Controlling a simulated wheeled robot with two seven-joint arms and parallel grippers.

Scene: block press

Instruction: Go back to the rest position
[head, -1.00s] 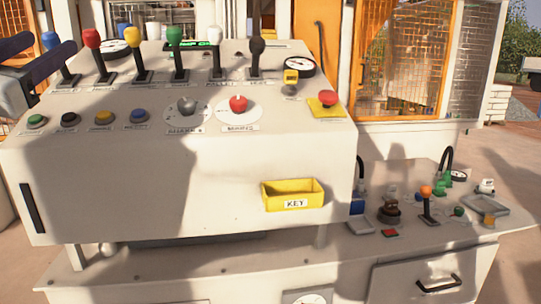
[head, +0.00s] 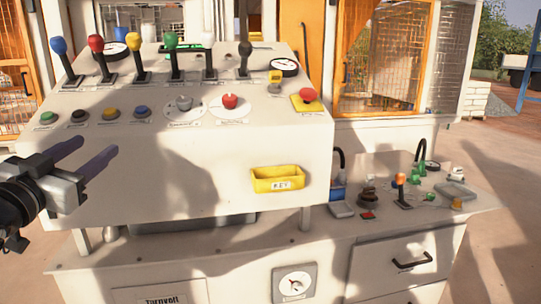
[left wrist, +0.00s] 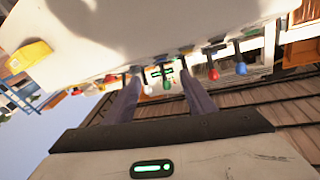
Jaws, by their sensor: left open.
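My left gripper (head: 98,162) is open and empty in front of the left part of the control console (head: 200,205) in the head view. Its two dark fingers point right, apart from each other. In the left wrist view the fingers of my left gripper (left wrist: 158,100) are spread, with nothing between them. The console's levers and pale front show beyond them there. My right gripper is in neither view.
The console carries coloured levers (head: 136,50), push buttons (head: 107,114), a red knob (head: 230,102) and a yellow key tray (head: 277,179). A lower bench (head: 470,205) with small parts stands at the right. Open floor lies right of it.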

